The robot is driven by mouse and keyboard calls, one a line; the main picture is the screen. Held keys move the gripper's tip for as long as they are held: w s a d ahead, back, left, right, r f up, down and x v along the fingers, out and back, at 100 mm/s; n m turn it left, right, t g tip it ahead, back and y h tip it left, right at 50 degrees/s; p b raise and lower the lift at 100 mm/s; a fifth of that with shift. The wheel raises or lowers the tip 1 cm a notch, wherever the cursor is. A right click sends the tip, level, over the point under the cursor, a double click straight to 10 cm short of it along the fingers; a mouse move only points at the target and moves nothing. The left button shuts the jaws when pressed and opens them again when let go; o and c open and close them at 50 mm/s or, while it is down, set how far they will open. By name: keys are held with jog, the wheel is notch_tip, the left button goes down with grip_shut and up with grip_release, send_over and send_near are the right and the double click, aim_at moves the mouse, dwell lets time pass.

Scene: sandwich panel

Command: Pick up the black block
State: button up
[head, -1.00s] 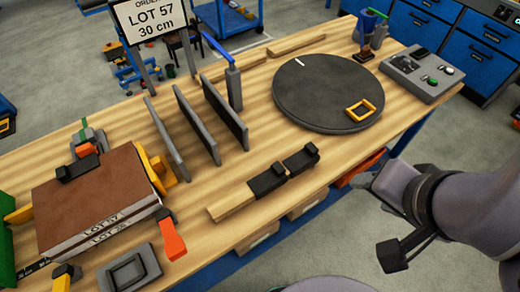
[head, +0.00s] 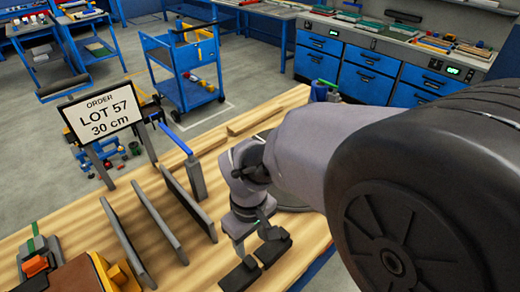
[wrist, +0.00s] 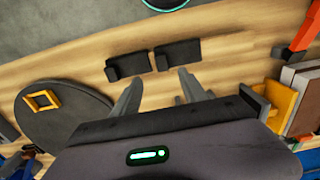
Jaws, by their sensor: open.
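Two black blocks lie end to end at the near edge of the wooden table, each with a small raised knob. In the head view one black block (head: 240,276) is nearer and the other black block (head: 273,247) is further right. In the wrist view they show as a left block (wrist: 127,67) and a right block (wrist: 178,54), with a narrow gap between. My gripper (wrist: 160,78) is open and empty, its fingers pointing towards the blocks. In the head view my gripper (head: 252,230) hangs just over them and partly hides them. I cannot tell its exact height.
A dark round turntable (wrist: 75,135) with a yellow frame (wrist: 41,101) lies beside the blocks. Grey upright panels (head: 160,228) and a blue-handled tool (head: 194,178) stand to the left in the head view. An order sign (head: 103,113) stands behind. An orange clamp (wrist: 300,38) shows at the right.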

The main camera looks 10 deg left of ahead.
jog(key=b, duration=0.2)
send_over(252, 264)
jog(key=f, duration=0.6)
jog(key=shift+w, duration=0.3)
jog(key=f+b, duration=0.1)
jog(key=f, duration=0.1)
jog(key=f+b, duration=0.2)
jog(key=f, duration=0.1)
jog(key=shift+s+f, duration=0.25)
jog(key=shift+f, duration=0.05)
jog(key=shift+r, duration=0.2)
jog(key=shift+c, duration=0.4)
grip_shut()
